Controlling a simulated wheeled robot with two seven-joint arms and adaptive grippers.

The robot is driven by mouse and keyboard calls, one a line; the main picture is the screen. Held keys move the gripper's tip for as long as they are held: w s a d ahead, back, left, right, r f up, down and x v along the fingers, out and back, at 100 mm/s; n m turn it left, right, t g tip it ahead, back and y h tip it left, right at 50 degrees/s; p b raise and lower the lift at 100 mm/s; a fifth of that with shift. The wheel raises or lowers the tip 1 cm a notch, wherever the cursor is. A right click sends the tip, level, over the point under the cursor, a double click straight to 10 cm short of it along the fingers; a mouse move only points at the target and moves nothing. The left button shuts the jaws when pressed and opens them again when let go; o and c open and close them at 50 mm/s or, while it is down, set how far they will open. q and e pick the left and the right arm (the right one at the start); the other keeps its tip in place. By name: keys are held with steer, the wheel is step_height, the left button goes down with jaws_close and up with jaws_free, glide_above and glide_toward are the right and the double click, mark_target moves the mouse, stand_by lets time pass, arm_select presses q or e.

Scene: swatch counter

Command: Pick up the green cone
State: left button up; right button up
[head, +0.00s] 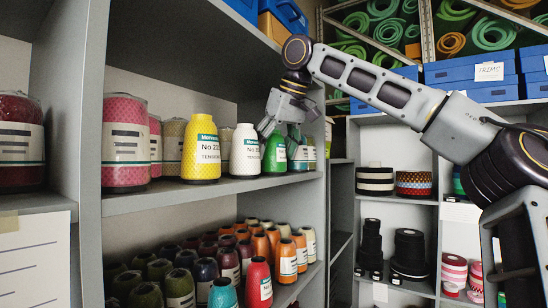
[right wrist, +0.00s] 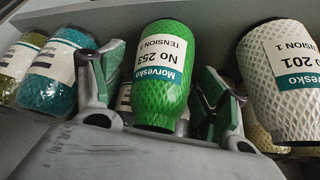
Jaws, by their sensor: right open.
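The green cone (head: 274,154) stands upright on the middle shelf in the head view, between a white cone and a teal one. In the right wrist view the green cone (right wrist: 160,80) shows its white label "No 253" and lies between the two fingers of my right gripper (right wrist: 165,90). My right gripper (head: 281,130) is open, at the upper part of the cone in the head view. A gap shows between the cone and the fingers on each side. My left gripper is in neither view.
A white cone (head: 245,151) stands close left of the green one, and a teal cone (head: 299,155) close right. A yellow cone (head: 201,150) is further left. The shelf board (head: 225,189) runs below, with many cones on the lower shelf. Blue bins (head: 470,68) sit at upper right.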

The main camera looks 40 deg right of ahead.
mark_target(277, 134)
steer(key=shift+c, duration=0.2)
stand_by(0.3)
steer(key=c, duration=1.1)
steer(key=shift+r, duration=0.1)
steer(key=shift+r, duration=1.65)
steer(key=shift+c, duration=0.2)
steer(key=shift+s+a+f+b, duration=0.15)
steer(key=shift+s+b, duration=0.15)
steer(key=shift+s, duration=0.25)
steer(key=s+a+b, duration=0.1)
steer(key=s+b, duration=0.2)
steer(key=s, duration=1.3)
steer(key=shift+s+a+b, duration=0.35)
steer(key=shift+s, duration=0.05)
